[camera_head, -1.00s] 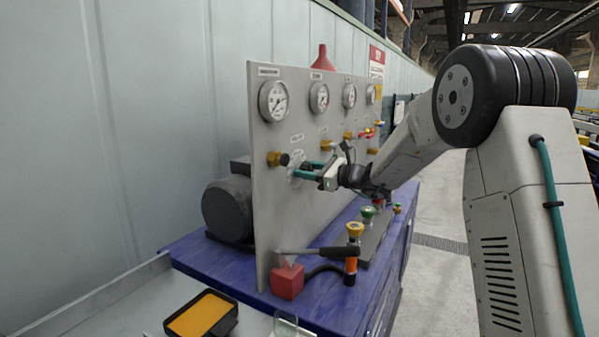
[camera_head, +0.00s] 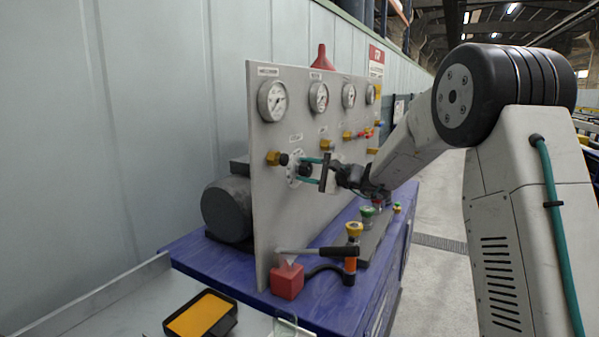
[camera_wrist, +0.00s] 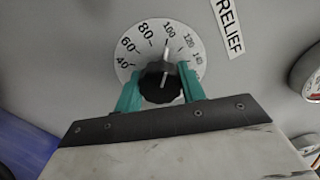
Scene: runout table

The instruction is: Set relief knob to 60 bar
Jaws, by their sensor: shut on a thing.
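The relief knob (camera_wrist: 160,84) is black and fluted with a pale pointer line, in the middle of the wrist view. Its pointer points up, close to the 100 mark. The white round dial (camera_wrist: 127,60) behind it reads 40 to 140, and a RELIEF label (camera_wrist: 230,27) is beside it. My gripper (camera_wrist: 160,90) has its teal fingers on either side of the knob, shut on it. In the head view my gripper (camera_head: 308,168) reaches the grey panel (camera_head: 290,220) at the dial (camera_head: 293,160). The fingers partly cover the knob there.
Gauges (camera_head: 272,101) line the panel top, with brass fittings (camera_head: 273,158) below. A gauge (camera_wrist: 309,75) is right of the dial.

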